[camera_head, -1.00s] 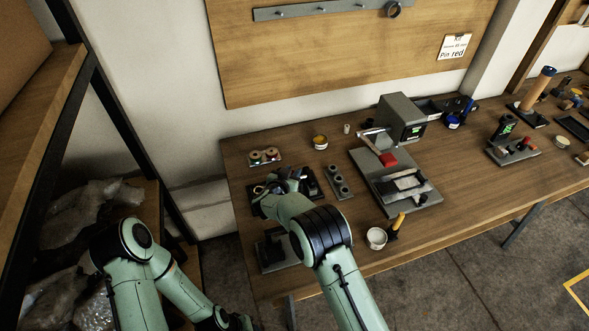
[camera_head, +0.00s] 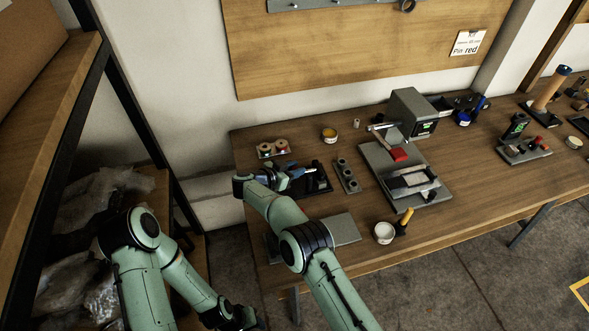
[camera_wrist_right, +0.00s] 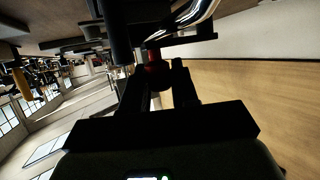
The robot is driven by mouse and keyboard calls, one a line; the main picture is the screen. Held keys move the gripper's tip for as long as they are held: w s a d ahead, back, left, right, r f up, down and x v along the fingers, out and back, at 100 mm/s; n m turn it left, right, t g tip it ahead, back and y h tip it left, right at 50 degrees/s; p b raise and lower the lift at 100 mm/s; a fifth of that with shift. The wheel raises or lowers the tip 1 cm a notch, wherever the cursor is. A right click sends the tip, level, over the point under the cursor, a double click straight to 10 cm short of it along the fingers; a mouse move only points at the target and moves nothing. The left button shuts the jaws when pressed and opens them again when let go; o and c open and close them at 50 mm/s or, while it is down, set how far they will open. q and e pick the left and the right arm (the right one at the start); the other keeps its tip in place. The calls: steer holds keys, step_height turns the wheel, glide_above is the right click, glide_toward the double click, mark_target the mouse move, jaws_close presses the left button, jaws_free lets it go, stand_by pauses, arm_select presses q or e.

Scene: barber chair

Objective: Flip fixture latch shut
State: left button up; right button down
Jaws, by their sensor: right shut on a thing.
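The grey fixture (camera_head: 378,160) stands right of centre on the bench in the head view. It has a raised bar, a red block (camera_head: 399,154) and a pale framed part (camera_head: 412,180). What the red piece belongs to is unclear. My left gripper (camera_head: 240,319) is low at the bottom edge, small and dark; its jaws are unclear.
A holed grey block (camera_head: 347,176) stands between tray and fixture. A white cup (camera_head: 384,233) and a yellow-handled tool (camera_head: 406,216) are near the front edge. A grey box with a lit display (camera_head: 413,112) is behind the fixture. A flat grey plate (camera_head: 341,230) lies beside my right forearm.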

stand_by(0.3)
steer(key=c, duration=0.9)
jaws_free()
steer(key=shift+d+n+t+y, duration=0.15)
steer(key=shift+n+t+y, duration=0.15)
steer(key=shift+n+t, duration=0.1)
